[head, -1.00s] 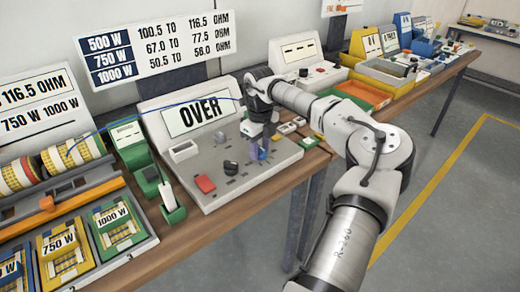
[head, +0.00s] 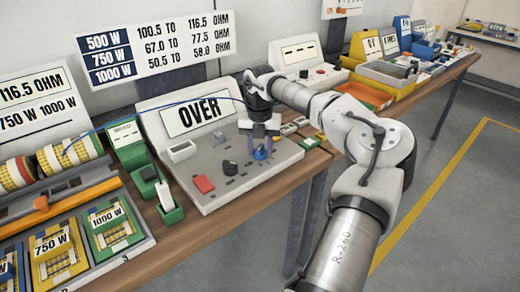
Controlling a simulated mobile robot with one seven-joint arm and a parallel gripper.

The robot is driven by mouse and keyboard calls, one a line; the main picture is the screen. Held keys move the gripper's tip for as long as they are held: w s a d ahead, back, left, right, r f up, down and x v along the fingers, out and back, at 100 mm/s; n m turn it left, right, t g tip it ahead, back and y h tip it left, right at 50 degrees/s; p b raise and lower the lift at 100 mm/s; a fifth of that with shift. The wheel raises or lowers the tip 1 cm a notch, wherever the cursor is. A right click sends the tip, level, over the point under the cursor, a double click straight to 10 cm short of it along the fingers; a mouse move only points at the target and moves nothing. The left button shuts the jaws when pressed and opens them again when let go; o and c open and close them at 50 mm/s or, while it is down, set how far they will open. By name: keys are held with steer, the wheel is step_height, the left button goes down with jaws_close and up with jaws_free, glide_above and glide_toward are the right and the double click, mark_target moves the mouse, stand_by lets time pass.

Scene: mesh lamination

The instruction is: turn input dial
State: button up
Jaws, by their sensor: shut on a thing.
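A grey instrument panel (head: 236,182) stands on the bench, with a display (head: 196,115) reading "OVER" at its back. A blue dial (head: 261,153) sits on the right part of the panel top. My gripper (head: 262,147) points down over it and is shut on this dial, with its fingers at either side. The fingers partly cover the dial, and its pointer mark is too small to read. A black knob (head: 230,167) and a red button (head: 203,184) lie to the left of it on the same panel.
A white block (head: 180,151) sits at the panel's left rear. A green holder (head: 168,207) stands left of the panel. Wattage-labelled trays (head: 58,253) fill the lower left. An orange tray (head: 365,95) lies farther right. The floor at right is clear.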

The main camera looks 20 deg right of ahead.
mark_target(260, 148)
steer(key=m+b, duration=0.1)
steer(key=m, duration=0.3)
steer(key=shift+m, duration=0.4)
stand_by(0.4)
steer(key=o, duration=1)
step_height(260, 148, up, 14)
steer(key=b, duration=0.1)
steer(key=shift+s+f, duration=0.1)
steer(key=shift+f, duration=0.1)
